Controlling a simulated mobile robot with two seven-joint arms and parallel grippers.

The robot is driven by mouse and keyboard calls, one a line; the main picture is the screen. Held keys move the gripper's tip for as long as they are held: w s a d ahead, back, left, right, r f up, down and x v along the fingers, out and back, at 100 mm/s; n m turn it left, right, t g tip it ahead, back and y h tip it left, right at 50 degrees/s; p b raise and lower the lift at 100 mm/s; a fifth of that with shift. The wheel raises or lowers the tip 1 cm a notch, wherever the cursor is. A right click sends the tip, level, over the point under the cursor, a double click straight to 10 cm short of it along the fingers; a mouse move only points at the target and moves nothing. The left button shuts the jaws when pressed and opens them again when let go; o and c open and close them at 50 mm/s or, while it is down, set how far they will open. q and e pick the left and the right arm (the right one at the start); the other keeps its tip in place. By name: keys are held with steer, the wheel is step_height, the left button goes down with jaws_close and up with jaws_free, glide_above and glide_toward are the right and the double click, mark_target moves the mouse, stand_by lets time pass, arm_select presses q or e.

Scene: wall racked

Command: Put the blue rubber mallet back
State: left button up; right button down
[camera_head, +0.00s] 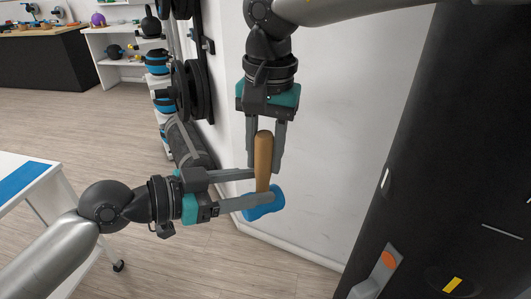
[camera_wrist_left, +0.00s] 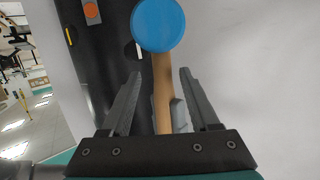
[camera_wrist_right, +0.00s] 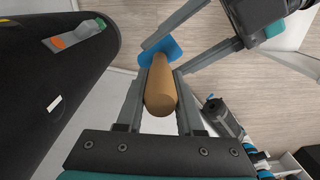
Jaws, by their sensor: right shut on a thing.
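The blue rubber mallet hangs in the air before the white wall, its tan wooden handle (camera_head: 263,158) pointing up and its blue head (camera_head: 262,205) at the bottom. My right gripper (camera_head: 264,170) comes from above and is shut on the handle; the handle also shows between its fingers in the right wrist view (camera_wrist_right: 161,88). My left gripper (camera_head: 262,185) comes from the left, its fingers apart on either side of the handle just above the head. In the left wrist view the blue head (camera_wrist_left: 158,24) is beyond the fingers, with gaps beside the handle.
A large dark panel (camera_head: 440,150) stands at the right, with a grey and orange piece (camera_head: 385,265) on it. The white wall (camera_head: 330,130) is close behind the mallet. A white table with a blue top (camera_head: 25,180) is at the left. Weights on a rack (camera_head: 185,90) stand further back.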

arm_select(q)
steer(key=shift+o, duration=0.5)
steer(key=shift+a, duration=0.1)
